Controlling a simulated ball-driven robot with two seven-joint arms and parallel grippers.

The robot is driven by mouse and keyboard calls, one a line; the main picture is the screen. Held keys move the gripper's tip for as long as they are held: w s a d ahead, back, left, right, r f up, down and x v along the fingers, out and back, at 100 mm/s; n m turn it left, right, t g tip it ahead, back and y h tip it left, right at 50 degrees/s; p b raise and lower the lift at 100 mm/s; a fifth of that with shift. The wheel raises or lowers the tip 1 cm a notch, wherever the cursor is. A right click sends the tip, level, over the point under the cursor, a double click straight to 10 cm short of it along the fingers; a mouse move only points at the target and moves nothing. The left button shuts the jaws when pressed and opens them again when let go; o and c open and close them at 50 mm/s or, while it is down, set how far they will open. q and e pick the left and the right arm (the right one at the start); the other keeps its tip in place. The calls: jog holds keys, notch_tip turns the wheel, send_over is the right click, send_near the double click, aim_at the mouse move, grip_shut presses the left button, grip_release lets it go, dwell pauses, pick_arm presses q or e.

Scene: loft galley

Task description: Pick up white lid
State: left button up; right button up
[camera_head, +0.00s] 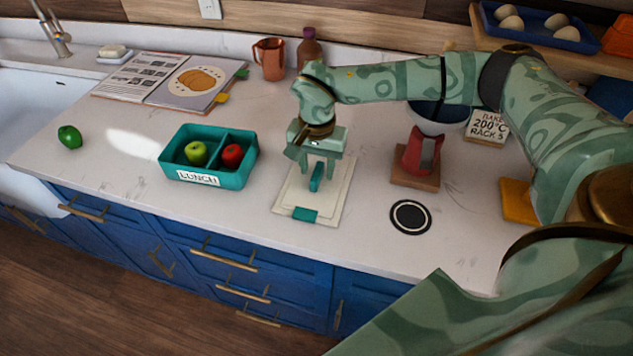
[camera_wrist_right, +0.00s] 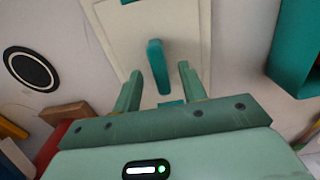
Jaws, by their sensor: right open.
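The white lid (camera_head: 290,198) lies flat on the counter, a cream-white panel with a raised teal handle (camera_head: 316,178) in its middle and a teal tab (camera_head: 304,214) at its front edge. My right gripper (camera_head: 317,168) is open and points down over the handle. In the right wrist view the lid (camera_wrist_right: 115,38) fills the upper middle, and its handle (camera_wrist_right: 156,62) shows between and just ahead of the two fingertips of my gripper (camera_wrist_right: 158,76). I cannot tell whether the fingers touch it. My left gripper is not in view.
A teal lunch box (camera_head: 215,178) with a green and a red apple stands left of the lid. A red holder on a wooden base (camera_head: 415,182) and a black round disc (camera_head: 411,216) are at right. A green pepper (camera_head: 70,137) and an open book (camera_head: 165,85) lie farther left.

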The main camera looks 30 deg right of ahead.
notch_tip(320, 180, down, 2)
jog(key=shift+f, duration=0.25)
jog(key=shift+r, duration=0.1)
grip_shut()
